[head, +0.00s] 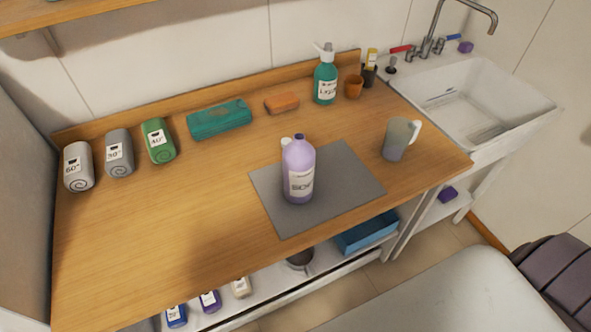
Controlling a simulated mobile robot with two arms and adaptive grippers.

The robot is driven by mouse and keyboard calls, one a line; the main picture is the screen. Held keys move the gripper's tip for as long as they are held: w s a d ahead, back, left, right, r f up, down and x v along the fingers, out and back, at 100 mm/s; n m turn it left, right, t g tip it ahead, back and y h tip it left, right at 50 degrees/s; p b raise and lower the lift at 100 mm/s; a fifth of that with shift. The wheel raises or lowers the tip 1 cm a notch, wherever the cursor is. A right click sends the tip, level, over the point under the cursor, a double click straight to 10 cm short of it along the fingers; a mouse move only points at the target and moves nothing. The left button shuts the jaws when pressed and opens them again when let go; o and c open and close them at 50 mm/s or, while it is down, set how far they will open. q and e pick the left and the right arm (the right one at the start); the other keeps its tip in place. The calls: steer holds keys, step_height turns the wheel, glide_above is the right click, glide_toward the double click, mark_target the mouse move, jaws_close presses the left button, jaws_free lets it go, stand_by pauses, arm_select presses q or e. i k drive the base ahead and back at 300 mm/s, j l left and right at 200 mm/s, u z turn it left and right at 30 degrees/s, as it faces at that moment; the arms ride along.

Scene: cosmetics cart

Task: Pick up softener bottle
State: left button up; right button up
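A lilac bottle with a dark purple cap and a pale label, which looks like the softener bottle (299,170), stands upright on a grey mat (330,216) on the wooden counter. A small white part shows behind its neck at the left. Nothing is touching the bottle apart from the mat under it. Neither my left gripper nor my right gripper shows in the head view.
A grey jug (398,140) stands right of the mat. Behind are a teal spray bottle (326,80), an orange cup (353,86), an orange block (282,102) and a teal bundle (219,119). Labelled rolls (119,153) lie left. A sink (480,105) is right. The counter's front left is clear.

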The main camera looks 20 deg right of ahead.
mark_target(298, 155)
steer(key=z, duration=1.5)
steer(key=k+l, duration=0.4)
